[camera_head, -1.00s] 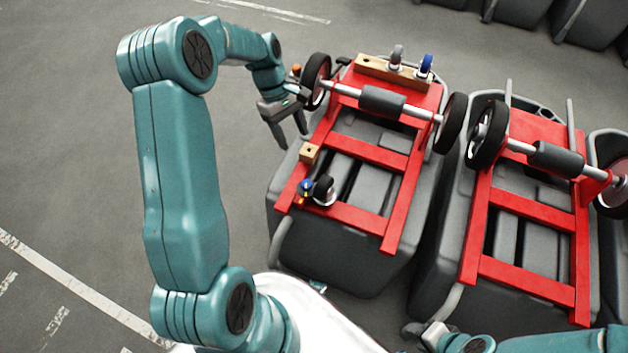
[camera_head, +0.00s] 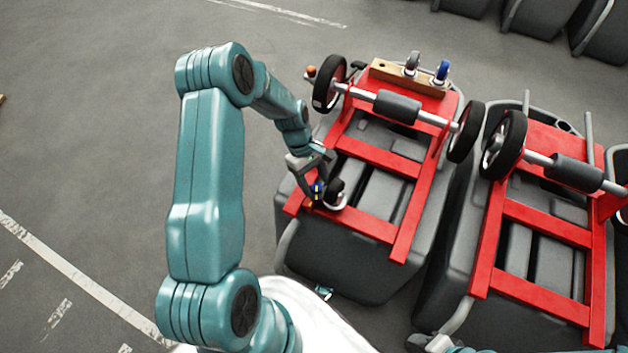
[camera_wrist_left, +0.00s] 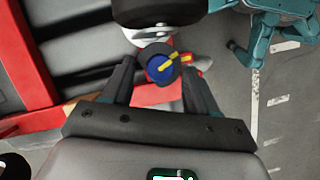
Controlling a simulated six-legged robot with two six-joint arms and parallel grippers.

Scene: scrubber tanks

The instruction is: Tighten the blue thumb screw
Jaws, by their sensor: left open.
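The blue thumb screw (camera_wrist_left: 159,69) has a yellow stripe across its round head. It sits beside a black-wheeled caster (camera_head: 337,188) at the near left corner of the red frame (camera_head: 377,223). In the head view the thumb screw (camera_head: 317,190) shows just below my left gripper (camera_head: 312,184). In the left wrist view my left gripper (camera_wrist_left: 158,82) is open, with one finger on each side of the screw head. I cannot tell whether the fingers touch it. My right gripper is not in view.
The red frame lies on an upturned grey scrubber tank (camera_head: 345,263). A wooden block (camera_head: 407,77) with two casters is at its far end, near the axle wheels (camera_head: 329,83). A second tank with a red frame (camera_head: 520,285) stands to the right.

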